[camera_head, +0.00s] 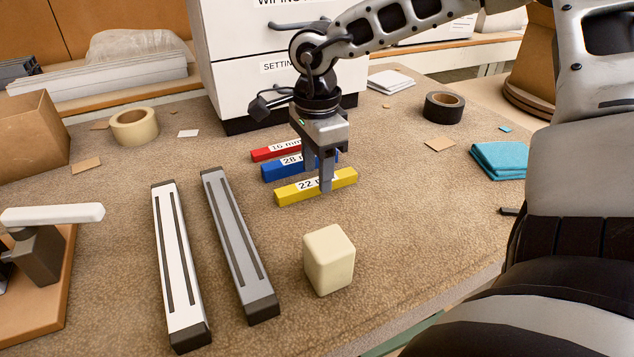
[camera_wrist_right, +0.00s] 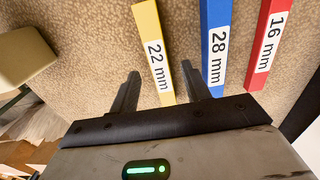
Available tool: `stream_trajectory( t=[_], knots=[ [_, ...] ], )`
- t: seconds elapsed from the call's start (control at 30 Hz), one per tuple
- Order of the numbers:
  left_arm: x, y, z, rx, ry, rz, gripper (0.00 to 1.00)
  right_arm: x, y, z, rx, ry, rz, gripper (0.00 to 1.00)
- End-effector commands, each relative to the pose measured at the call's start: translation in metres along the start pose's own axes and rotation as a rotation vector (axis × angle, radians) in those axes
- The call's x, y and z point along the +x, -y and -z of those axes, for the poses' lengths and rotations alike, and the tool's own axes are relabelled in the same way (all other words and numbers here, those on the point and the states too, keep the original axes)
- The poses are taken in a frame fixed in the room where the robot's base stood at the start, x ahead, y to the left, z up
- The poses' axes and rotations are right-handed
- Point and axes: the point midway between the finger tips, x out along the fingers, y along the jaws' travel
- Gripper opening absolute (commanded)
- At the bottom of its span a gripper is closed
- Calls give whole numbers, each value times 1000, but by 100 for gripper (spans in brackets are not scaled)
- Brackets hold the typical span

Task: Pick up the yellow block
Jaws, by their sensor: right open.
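The yellow block (camera_head: 290,195), a long bar labelled "22 mm", lies on the brown work surface in the head view, nearest of three coloured bars. My right gripper (camera_head: 317,181) is open and points down at the yellow block, one finger partly covering its label. In the right wrist view the yellow block (camera_wrist_right: 151,38) runs between the two spread fingers of the right gripper (camera_wrist_right: 160,71). I cannot tell whether the fingers touch it. My left gripper is not in view.
A blue bar (camera_head: 271,171) marked 28 mm and a red bar (camera_head: 262,154) lie just behind. A cream block (camera_head: 329,260) stands in front. Two long slotted rails (camera_head: 180,260) lie to the left. White drawers (camera_head: 235,70) stand behind; a teal cloth (camera_head: 498,160) lies right.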

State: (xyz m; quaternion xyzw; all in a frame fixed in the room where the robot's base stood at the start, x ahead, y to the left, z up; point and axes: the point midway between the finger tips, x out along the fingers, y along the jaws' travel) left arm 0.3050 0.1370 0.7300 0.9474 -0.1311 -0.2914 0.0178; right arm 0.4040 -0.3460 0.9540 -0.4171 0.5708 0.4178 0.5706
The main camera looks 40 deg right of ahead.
Motion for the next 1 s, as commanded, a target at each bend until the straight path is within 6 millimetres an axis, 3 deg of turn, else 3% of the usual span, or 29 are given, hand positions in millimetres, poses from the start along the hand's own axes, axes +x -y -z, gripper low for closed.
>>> stream_trajectory(
  t=[0.03, 0.1, 0.33, 0.37, 0.5, 0.53, 0.83, 1.0],
  knots=[
    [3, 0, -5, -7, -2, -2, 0, 13, 0, 0, 1, -1, -3, 47],
    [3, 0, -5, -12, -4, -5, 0, 19, 0, 0, 0, -1, 0, 47],
    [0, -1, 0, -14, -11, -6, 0, 18, 0, 0, 0, 0, 2, 47],
    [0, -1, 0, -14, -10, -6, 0, 18, 0, 0, 0, 0, 1, 42],
    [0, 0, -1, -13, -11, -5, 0, 18, 0, 0, 0, 0, 1, 3],
    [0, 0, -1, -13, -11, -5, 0, 18, 0, 0, 0, 0, 1, 0],
    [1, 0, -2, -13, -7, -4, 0, 17, 0, 0, 0, 0, 2, 0],
    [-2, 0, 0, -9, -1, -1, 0, 6, 0, 0, 0, 0, 2, 0]
  ],
)
